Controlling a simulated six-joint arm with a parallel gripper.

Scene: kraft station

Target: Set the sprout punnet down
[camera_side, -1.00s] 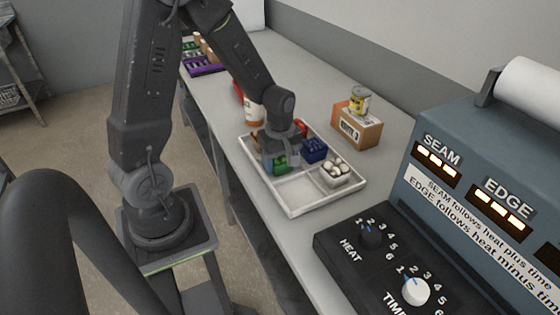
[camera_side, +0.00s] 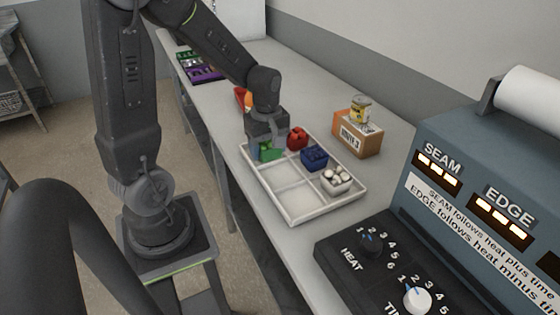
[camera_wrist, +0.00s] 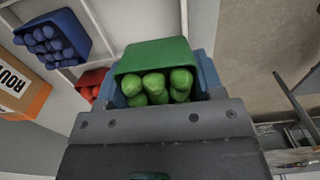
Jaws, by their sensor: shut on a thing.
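The sprout punnet (camera_wrist: 155,55) is a green tub with several rounded green pieces in it. In the wrist view it sits between the blue-grey fingers of my gripper (camera_wrist: 165,84), which is shut on it. In the side view my gripper (camera_side: 267,143) points down at the far left corner of the white divided tray (camera_side: 294,219). The green punnet (camera_side: 270,154) shows just below the fingers, at the far left compartment. I cannot tell whether its base touches the tray floor.
A red punnet (camera_side: 297,138), a blue punnet (camera_side: 314,157) and a pale punnet of white pieces (camera_side: 337,182) line the tray's right side. The near-left compartments are empty. An orange box (camera_side: 358,135) with a can (camera_side: 361,107) stands right; the dark sealer controls (camera_side: 350,252) are near.

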